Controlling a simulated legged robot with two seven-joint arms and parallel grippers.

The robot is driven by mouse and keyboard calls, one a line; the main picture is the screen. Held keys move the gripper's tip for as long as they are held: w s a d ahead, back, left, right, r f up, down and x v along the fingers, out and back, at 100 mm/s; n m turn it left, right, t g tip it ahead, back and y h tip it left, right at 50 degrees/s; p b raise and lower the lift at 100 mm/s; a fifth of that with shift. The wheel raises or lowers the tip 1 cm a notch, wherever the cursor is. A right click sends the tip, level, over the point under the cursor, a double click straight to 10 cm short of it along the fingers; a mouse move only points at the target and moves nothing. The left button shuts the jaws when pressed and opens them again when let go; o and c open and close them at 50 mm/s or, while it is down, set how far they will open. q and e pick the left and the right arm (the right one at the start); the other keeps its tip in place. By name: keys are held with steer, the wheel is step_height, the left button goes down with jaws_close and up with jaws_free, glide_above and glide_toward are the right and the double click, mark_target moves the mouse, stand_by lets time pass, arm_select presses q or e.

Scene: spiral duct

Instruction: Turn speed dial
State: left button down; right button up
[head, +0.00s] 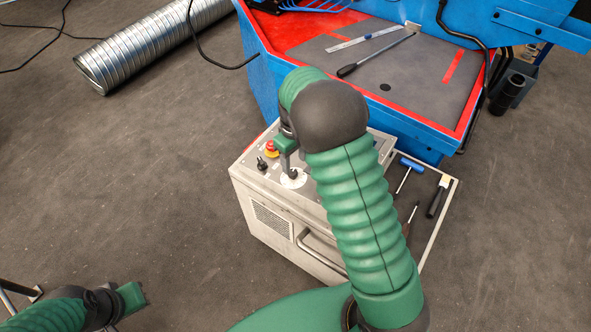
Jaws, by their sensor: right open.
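The speed dial (293,177) appears to be the dark knob on a round white plate on the top panel of the pale control box (290,222). My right gripper (289,168) points down at this knob, with its fingers right at it or just above it. It is open, and I cannot tell whether the fingers touch the knob. My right arm hides much of the panel's right side. My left gripper (133,296) is low at the left, over the floor and far from the box; its jaws are too unclear to read.
A red button on a yellow base (271,148) and a black switch (261,163) sit close left of the dial. A tray of tools (446,188) is on the box's right. The blue machine (262,90) stands behind. A metal duct (150,45) lies at back left.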

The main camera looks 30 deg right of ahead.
mark_target(293, 172)
steer(key=f, duration=0.1)
steer(key=a+f, duration=0.1)
steer(key=f, duration=0.2)
steer(key=shift+w+a, duration=0.15)
steer(key=shift+a, duration=0.25)
steer(key=shift+d+f, duration=0.15)
steer(key=shift+f, duration=0.05)
steer(key=shift+d+f, duration=0.2)
steer(key=shift+d, duration=0.55)
steer(key=shift+c, duration=1.5)
steer(key=shift+a+r, duration=0.15)
steer(key=shift+a, duration=0.4)
steer(key=c, duration=0.7)
steer(key=shift+d, duration=0.2)
jaws_close()
arm_select(q)
steer(key=shift+a+f, duration=0.1)
steer(key=shift+a, duration=0.3)
